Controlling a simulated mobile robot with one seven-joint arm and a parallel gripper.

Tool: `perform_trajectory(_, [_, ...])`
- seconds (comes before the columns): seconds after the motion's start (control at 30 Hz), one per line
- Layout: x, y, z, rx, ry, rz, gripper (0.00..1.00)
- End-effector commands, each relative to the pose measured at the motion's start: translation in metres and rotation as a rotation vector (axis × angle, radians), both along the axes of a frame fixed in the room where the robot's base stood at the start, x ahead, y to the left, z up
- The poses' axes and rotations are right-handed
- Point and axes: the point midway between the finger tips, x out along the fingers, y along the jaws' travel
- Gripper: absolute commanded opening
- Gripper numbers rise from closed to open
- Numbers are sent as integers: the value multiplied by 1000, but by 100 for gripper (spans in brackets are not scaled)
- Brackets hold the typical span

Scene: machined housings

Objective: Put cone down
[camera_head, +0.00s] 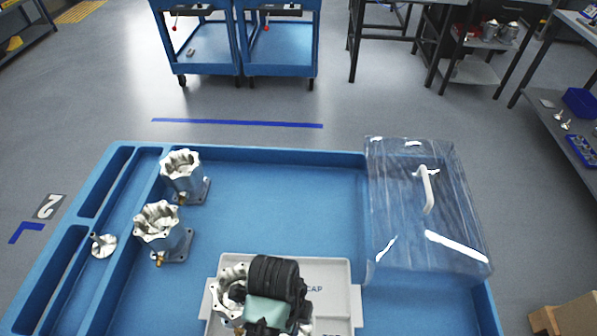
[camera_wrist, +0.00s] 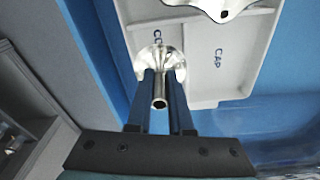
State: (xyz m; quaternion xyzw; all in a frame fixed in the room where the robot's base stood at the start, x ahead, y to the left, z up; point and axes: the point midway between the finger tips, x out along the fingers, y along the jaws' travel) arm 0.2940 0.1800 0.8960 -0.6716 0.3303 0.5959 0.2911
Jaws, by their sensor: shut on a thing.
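My gripper (camera_wrist: 160,84) is shut on a shiny metal cone (camera_wrist: 158,62), a flared disc with a hollow stem, in the wrist view. The stem sits between the two blue fingers and the flared end faces the light grey tray (camera_wrist: 195,85). The cone is over the part of the tray with lettering that starts "CO", left of the "CAP" lettering. I cannot tell whether it touches the tray. In the head view my wrist hides the fingers and cone, above the same tray (camera_head: 340,272).
A silver housing (camera_head: 226,290) stands on the tray at its left. Two more housings (camera_head: 182,172) (camera_head: 158,225) stand on the blue table at the left. Another metal flared part (camera_head: 103,246) lies in a left channel. A clear cover with a white handle (camera_head: 428,190) is at the right.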

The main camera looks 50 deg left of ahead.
Motion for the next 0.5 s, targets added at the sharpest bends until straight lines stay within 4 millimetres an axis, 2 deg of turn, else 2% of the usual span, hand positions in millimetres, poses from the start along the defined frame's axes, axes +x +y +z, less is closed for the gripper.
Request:
perform_trajectory(0.1, [-1, -1, -23, -3, 3, 2, 0])
perform_trajectory(0.33, [0, 0, -47, -1, 1, 0, 0])
perform_trajectory(0.5, [-1, 0, -71, -1, 1, 1, 0])
